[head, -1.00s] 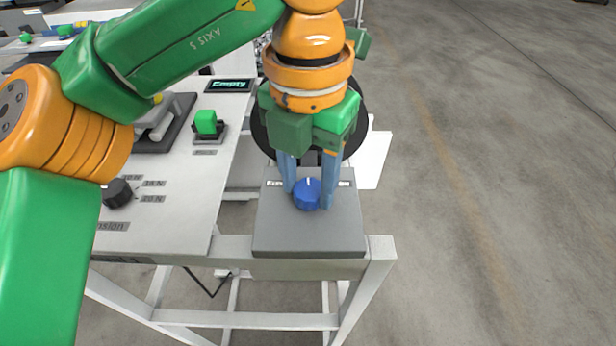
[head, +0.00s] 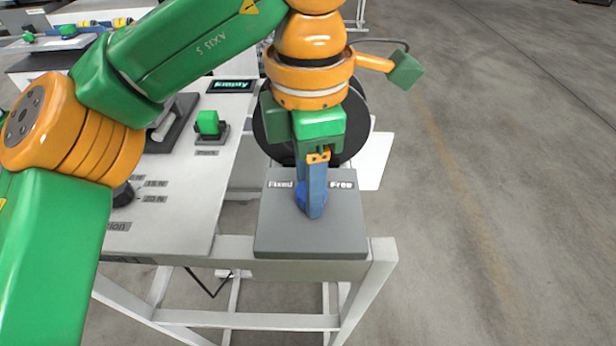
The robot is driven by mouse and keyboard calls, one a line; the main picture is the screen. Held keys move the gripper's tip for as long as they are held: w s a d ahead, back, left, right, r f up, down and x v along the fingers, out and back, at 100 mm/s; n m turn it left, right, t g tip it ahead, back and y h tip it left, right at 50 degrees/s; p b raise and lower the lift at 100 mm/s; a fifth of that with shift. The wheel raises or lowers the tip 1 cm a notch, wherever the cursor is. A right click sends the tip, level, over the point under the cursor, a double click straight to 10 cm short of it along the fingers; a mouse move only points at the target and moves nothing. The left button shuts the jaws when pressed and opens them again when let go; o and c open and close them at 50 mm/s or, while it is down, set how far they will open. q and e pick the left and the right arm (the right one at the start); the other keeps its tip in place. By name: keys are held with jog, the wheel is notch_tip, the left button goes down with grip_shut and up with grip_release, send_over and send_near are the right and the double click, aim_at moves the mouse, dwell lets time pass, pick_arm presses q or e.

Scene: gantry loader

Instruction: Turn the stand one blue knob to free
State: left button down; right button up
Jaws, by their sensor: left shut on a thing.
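The blue knob (head: 301,197) sits on top of a grey box (head: 275,236) at the end of the white stand. The box carries a "Fixed" label (head: 280,184) on the left and a "Free" label (head: 341,185) on the right. My left gripper (head: 313,208) points down over the box and is shut on the blue knob. Its fingers cover most of the knob, so the knob's pointer mark is hidden. My right gripper is not in view.
A black disc (head: 364,112) stands just behind the box. To the left, the white table (head: 185,210) carries a green button (head: 208,122), an "Empty" display (head: 231,86) and a black dial (head: 122,194). Open concrete floor (head: 500,200) lies to the right.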

pick_arm(q)
jog(key=shift+m, duration=0.5)
jog(key=shift+c, duration=1.7)
grip_release()
jog(key=shift+d, duration=0.1)
notch_tip(320, 180, up, 5)
jog(key=shift+w+r, duration=0.1)
jog(key=shift+r, duration=0.95)
